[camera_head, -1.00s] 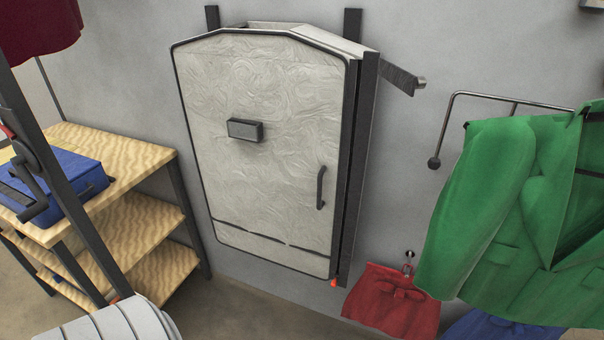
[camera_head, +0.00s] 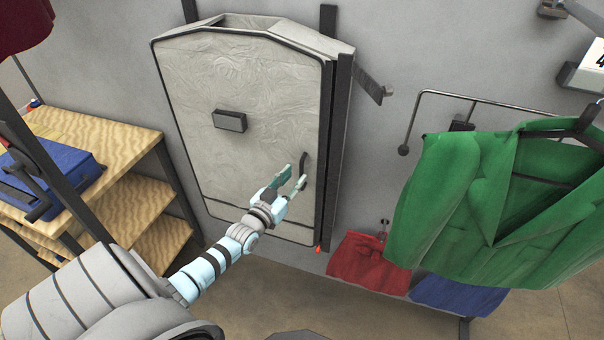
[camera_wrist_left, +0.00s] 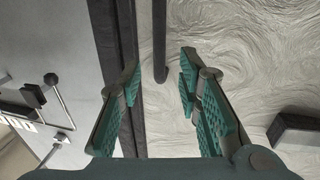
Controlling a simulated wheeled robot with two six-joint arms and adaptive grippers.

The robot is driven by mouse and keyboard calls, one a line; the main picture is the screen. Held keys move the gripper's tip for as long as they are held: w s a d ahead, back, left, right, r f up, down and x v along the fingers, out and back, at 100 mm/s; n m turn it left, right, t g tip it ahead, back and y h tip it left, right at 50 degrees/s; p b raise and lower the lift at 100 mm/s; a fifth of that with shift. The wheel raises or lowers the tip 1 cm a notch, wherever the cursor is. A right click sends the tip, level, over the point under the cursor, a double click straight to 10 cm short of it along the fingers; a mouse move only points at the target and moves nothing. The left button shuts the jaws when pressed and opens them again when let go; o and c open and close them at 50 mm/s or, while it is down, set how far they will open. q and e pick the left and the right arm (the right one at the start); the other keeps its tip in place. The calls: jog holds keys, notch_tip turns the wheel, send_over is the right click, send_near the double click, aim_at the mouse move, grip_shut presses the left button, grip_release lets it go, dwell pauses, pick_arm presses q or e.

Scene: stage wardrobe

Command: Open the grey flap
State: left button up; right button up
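The grey flap (camera_head: 240,85) is a pale, crinkle-textured door with a dark edge on a wall-mounted box. It looks shut. Its dark bar handle (camera_head: 304,165) is near the right edge, and a dark block (camera_head: 230,121) sits mid-face. My left gripper (camera_head: 292,176) is open and empty at the handle's lower left. In the left wrist view the two green-padded fingers (camera_wrist_left: 158,92) stand apart, with the handle (camera_wrist_left: 160,40) between their lines near the tips. Contact cannot be made out. My right gripper is not in view.
A wooden shelf unit (camera_head: 100,135) with a blue case (camera_head: 65,170) stands left. A dark bracket (camera_head: 368,82) juts out right of the box. A green jacket (camera_head: 470,190) hangs from a rail at right, near red cloth (camera_head: 365,262) and blue cloth (camera_head: 455,294).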

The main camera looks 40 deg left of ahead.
aim_at(301, 171)
pick_arm(q)
jog(key=w, duration=0.1)
jog(key=w+b, duration=0.1)
jog(key=w, duration=0.1)
jog(key=w+b, duration=0.1)
jog(key=w, duration=0.1)
jog(key=shift+a+f, duration=0.25)
jog(key=shift+a, duration=0.05)
jog(key=shift+r, duration=0.15)
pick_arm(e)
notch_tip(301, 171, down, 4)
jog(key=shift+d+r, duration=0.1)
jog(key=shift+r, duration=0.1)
pick_arm(q)
grip_shut()
